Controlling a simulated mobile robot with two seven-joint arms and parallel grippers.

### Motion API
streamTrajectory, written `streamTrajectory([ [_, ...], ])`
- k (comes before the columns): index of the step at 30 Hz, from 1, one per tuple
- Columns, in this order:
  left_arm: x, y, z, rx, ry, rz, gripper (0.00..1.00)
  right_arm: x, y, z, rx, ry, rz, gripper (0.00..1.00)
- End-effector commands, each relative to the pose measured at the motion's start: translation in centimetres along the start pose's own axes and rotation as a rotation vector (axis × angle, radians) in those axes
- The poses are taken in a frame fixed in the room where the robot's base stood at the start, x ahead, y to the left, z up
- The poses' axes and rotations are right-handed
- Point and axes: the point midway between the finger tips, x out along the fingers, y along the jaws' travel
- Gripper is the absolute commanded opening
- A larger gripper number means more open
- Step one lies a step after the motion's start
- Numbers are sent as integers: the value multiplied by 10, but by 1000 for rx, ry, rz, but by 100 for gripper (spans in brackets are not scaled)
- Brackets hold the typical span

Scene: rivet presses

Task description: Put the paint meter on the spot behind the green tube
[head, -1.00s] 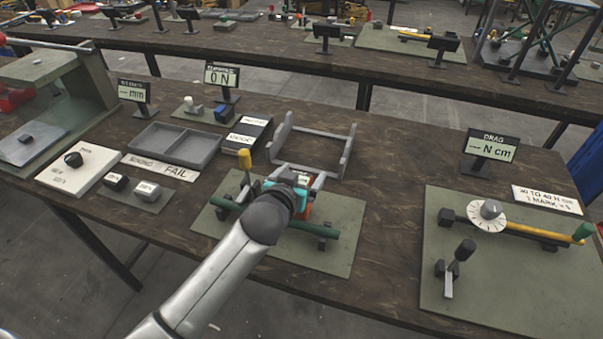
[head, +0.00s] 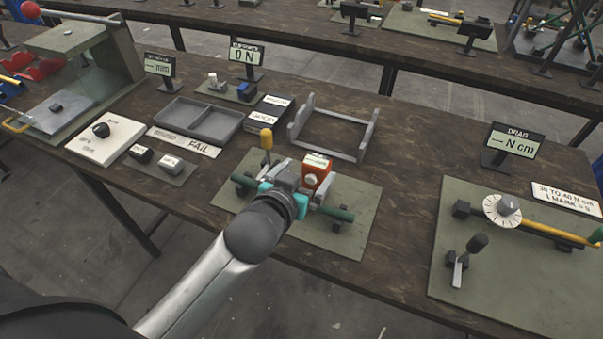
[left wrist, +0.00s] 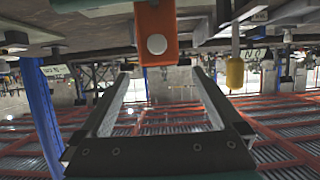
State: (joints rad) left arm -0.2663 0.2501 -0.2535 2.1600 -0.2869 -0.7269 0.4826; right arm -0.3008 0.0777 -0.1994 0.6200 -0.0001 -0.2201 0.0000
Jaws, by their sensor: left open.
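The orange paint meter (head: 316,172), with a pale label on top and a round white button, stands on the green mat (head: 348,240) behind the green tube (head: 338,213). My left gripper (head: 298,184), with teal parts, is open just on the near side of the meter, above the tube, and hides the tube's middle. My right gripper is not in view.
A yellow-handled lever (head: 266,140) rises left of the meter. A grey open frame (head: 333,132) stands behind it. A grey tray (head: 200,120) and a FAIL strip (head: 185,142) lie to the left. A drag display (head: 513,143) and dial (head: 503,209) are at the right.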

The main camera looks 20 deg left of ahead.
Motion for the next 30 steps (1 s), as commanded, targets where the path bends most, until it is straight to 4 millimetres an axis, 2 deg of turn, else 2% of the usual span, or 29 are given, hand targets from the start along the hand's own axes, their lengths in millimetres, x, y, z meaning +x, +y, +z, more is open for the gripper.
streamTrajectory([
  [3,-14,0,0,-1,-1,1,100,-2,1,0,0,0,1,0],
  [9,-25,0,0,1,-1,0,100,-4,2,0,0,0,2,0],
  [30,-25,0,0,0,0,0,100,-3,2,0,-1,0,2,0],
])
